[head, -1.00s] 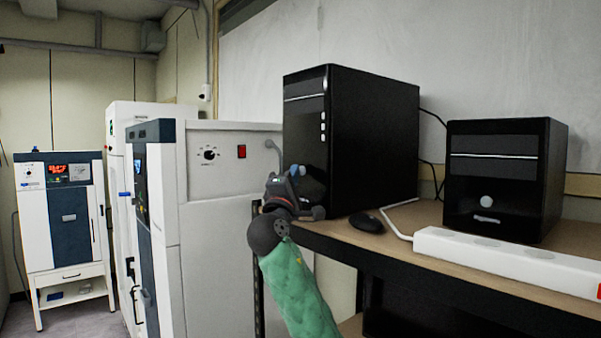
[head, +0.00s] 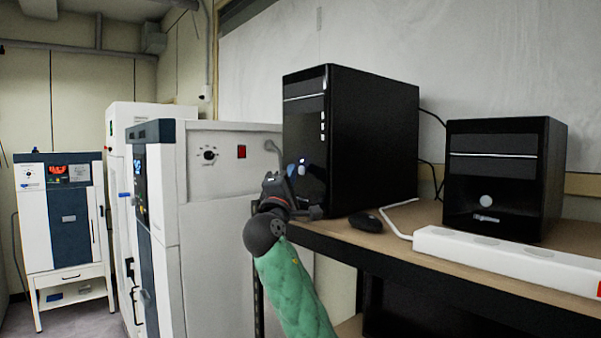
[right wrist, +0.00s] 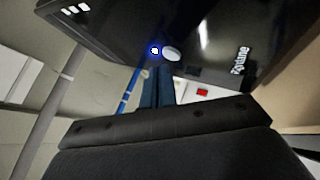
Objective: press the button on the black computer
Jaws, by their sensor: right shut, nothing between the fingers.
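The tall black computer (head: 365,140) stands on the wooden shelf, and its glossy front faces left. Its oval silver button (head: 301,171) shows low on that front, and in the right wrist view the button (right wrist: 172,54) is unobstructed. A small blue light (right wrist: 155,50) glows beside the button. My right gripper (head: 286,174) is just in front of the computer's lower front, shut and empty. In the right wrist view its closed fingertips (right wrist: 159,70) point at the front just below the light and button, seemingly a small gap away. My left gripper is not in view.
A smaller black computer (head: 505,180) stands to the right on the shelf (head: 400,237). A black mouse (head: 366,222) and a white power strip (head: 510,256) lie near the shelf's front edge. A white cabinet (head: 225,230) is close left of my right arm.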

